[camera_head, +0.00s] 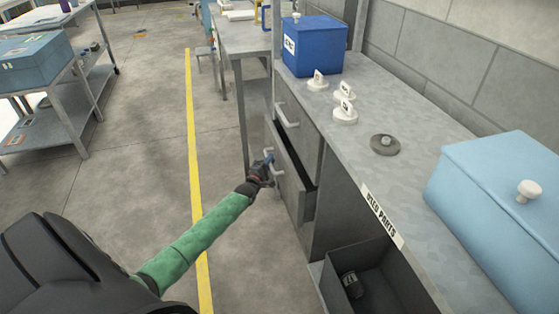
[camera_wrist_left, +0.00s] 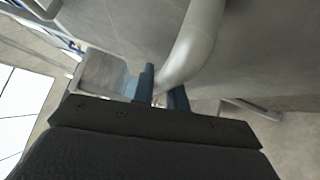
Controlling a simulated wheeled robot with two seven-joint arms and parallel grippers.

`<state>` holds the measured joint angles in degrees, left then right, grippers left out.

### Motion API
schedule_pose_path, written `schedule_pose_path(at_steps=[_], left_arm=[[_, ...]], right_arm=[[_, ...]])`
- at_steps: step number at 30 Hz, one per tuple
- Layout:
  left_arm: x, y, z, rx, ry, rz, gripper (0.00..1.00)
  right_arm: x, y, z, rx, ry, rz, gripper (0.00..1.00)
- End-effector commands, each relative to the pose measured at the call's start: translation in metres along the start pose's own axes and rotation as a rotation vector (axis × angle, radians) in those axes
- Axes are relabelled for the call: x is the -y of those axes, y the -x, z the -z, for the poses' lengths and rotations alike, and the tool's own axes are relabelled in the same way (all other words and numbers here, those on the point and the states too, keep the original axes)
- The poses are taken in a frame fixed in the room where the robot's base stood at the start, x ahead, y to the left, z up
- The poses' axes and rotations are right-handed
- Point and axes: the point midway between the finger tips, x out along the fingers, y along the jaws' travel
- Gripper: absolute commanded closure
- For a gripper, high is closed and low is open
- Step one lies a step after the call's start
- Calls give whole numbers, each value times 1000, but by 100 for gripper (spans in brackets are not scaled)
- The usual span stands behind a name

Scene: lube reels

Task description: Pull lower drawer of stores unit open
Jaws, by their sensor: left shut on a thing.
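The stores unit (camera_head: 312,152) is a grey metal cabinet with an upper drawer and a lower drawer. The lower drawer (camera_head: 292,182) stands partly open, with a dark gap behind its front. The upper drawer (camera_head: 297,122) looks shut. My left gripper (camera_head: 268,165) is at the lower drawer's pale bar handle (camera_head: 279,166). In the left wrist view the handle (camera_wrist_left: 192,45) passes between the two blue fingers (camera_wrist_left: 160,90), and the gripper is shut on it. My right gripper is not in view.
On the worktop stand a blue box (camera_head: 314,47), white knobbed parts (camera_head: 345,110), a grey disc (camera_head: 385,145) and a light blue box (camera_head: 500,195). An open grey bin (camera_head: 375,285) lies below the worktop. Floor left of the drawer is clear around the yellow line (camera_head: 194,150).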

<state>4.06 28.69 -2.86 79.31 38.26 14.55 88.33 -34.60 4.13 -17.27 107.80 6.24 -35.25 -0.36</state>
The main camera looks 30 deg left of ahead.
Motion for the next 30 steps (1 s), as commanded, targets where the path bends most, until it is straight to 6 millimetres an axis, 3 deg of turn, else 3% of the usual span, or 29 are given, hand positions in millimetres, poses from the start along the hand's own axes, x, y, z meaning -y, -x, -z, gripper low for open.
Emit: schedule_pose_path(at_steps=[9,15,22,30], left_arm=[[-16,71,70,0,-5,6,100],[-26,107,106,1,-3,5,100],[-34,134,133,0,-1,4,100],[-37,146,145,0,0,3,100]], right_arm=[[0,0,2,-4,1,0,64],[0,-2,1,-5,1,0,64],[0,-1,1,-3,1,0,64],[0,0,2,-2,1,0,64]])
